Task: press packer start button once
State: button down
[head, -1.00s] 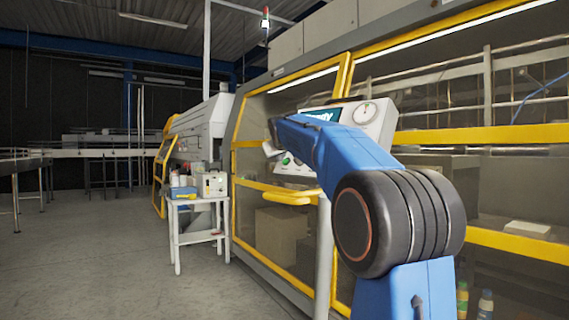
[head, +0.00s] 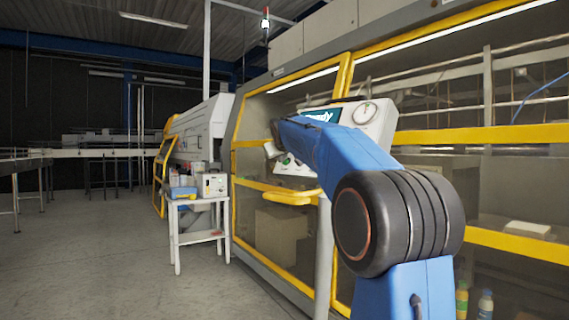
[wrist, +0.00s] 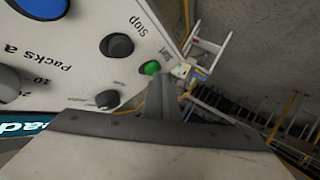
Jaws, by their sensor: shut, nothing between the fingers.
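The control panel (head: 372,121) is a pale box with a display reading partly "eady", largely behind my arm in the head view. In the wrist view the panel (wrist: 78,75) shows a green button (wrist: 150,67) labelled Start and a dark button (wrist: 117,46) labelled Stop. My gripper (wrist: 163,84) is shut and empty. Its tips appear just below the green button in the picture; I cannot tell whether they touch it. In the head view my arm hides most of the gripper.
A small white table (head: 203,202) with boxes is to the left. The floor (head: 110,250) at left is clear.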

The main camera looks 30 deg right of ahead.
jog(key=shift+d+f, duration=0.1)
jog(key=shift+d, duration=0.05)
dwell(0.3)
jog(key=shift+s+a+r, duration=0.15)
jog(key=shift+a+r, duration=0.3)
jog(key=shift+a, duration=0.25)
jog(key=a, duration=0.1)
jog(key=a+r, duration=0.1)
jog(key=s+a+r, duration=0.1)
jog(key=a, duration=0.1)
jog(key=shift+r, duration=0.25)
dwell(0.3)
jog(key=shift+s+a, duration=0.1)
jog(key=shift+a, duration=0.05)
dwell(0.6)
